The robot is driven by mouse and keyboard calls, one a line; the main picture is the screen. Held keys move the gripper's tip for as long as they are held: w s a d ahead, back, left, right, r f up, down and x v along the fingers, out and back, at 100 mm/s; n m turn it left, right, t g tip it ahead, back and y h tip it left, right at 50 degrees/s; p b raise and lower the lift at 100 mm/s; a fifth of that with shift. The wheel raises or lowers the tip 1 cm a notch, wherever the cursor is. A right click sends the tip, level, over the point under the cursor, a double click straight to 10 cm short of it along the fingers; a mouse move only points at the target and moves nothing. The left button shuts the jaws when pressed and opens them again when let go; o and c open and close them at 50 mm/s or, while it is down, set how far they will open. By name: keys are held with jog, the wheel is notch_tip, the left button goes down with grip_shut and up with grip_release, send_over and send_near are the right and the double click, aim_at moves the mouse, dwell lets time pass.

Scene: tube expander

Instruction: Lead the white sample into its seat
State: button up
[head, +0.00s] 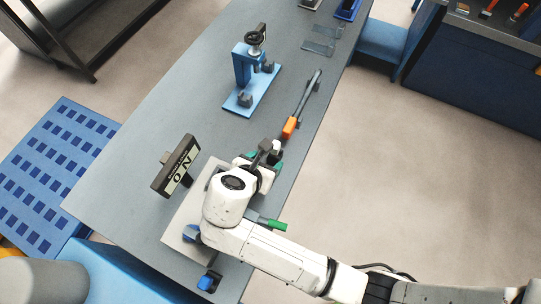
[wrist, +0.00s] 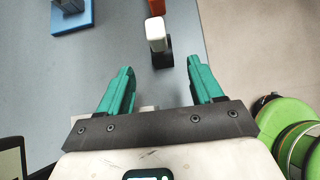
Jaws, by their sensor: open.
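My gripper (head: 257,158) is low over the bench, its head-view fingers partly hidden by the wrist. In the wrist view its two teal fingers (wrist: 161,78) are spread wide with nothing gripped between them. A white block (wrist: 155,30), likely the white sample, shows beyond the fingertips, between their lines and apart from both. A dark piece (wrist: 162,53) is at its near end; I cannot tell whether it holds the block. In the head view a small pale piece (head: 277,144) appears just beyond my gripper. I cannot make out which part is the seat.
A long tool with an orange part (head: 290,127) lies beyond the white block. A blue press (head: 248,75) stands further along the bench (head: 190,95). A display (head: 176,168) stands left of my arm. A green-ended part (head: 272,225) is beside my arm. Bare bench lies left of the tool.

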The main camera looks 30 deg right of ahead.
jog(key=s+d+m+g+y, duration=0.1)
jog(key=s+d+m+y, duration=0.1)
jog(key=s+d+m, duration=0.2)
jog(key=s+d+f+m+g+y, duration=0.1)
jog(key=s+d+m+y, duration=0.1)
jog(key=s+d+m, duration=0.3)
jog(key=s+d+m+g+y, duration=0.2)
jog(key=s+m, duration=0.8)
jog(key=m, duration=0.7)
jog(key=shift+s+d+f+y, duration=0.2)
jog(key=shift+d+y, duration=0.3)
jog(key=shift+d, duration=0.75)
jog(key=shift+c, duration=0.5)
